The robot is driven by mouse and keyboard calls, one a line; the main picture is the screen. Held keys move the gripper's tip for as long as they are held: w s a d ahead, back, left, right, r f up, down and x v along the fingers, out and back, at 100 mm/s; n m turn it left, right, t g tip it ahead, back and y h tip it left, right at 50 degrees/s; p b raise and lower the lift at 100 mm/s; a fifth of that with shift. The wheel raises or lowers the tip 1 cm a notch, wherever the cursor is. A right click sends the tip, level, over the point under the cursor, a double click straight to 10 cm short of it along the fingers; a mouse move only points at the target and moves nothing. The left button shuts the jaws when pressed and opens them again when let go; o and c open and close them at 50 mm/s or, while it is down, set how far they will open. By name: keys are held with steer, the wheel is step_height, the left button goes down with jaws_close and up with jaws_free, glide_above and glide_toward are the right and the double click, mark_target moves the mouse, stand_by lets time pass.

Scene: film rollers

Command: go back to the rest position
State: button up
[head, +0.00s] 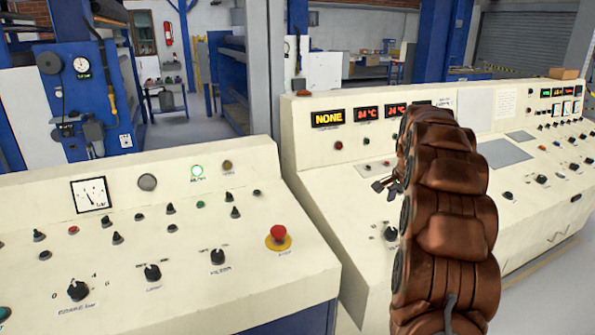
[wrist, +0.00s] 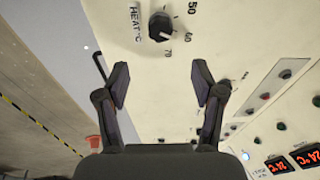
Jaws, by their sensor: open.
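My gripper (wrist: 162,84) is open in the wrist view, with nothing between its two dark fingers. Beyond the fingertips is a black knob marked HEAT °C (wrist: 161,25), apart from the fingers. Its dial shows 50, 60 and 70, and its white mark points near 70. In the head view my gripper (head: 382,184) shows small and dark at the left of my brown arm, in front of the right console (head: 325,165). The arm hides part of that console. A black knob (head: 390,233) shows below the gripper.
The left console (head: 215,285) has a gauge (head: 91,194), several knobs and a red emergency button (head: 278,237). A narrow gap separates the consoles. Floor is open behind them and at the far right.

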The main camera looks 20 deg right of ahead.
steer(key=s+a+r+n+g+y, duration=0.1)
steer(key=s+a+n, duration=0.25)
steer(key=a, duration=0.65)
steer(key=s+a+r+n+p, duration=0.1)
steer(key=s+a+n, duration=0.25)
steer(key=a, duration=0.55)
steer(key=s+a+r+n+g+y, duration=0.15)
steer(key=s+a, duration=0.35)
steer(key=a, duration=0.5)
steer(key=s+a+f+n, duration=0.1)
steer(key=s+a+n, duration=0.2)
steer(key=s, duration=0.4)
steer(key=s+a+f+n+g, duration=0.1)
steer(key=s+a+f+n, duration=0.1)
steer(key=s+a, duration=0.3)
steer(key=s+a+f+n+g, duration=0.1)
steer(key=s+a+n, duration=0.3)
steer(key=s, duration=0.7)
steer(key=shift+a+f+n+p, duration=0.35)
steer(key=shift+a+f+p, duration=0.05)
steer(key=shift+f+p, duration=0.1)
steer(key=shift+s+f+h, duration=0.15)
steer(key=shift+s+h, duration=0.1)
steer(key=shift+s, duration=0.2)
steer(key=shift+c, duration=0.2)
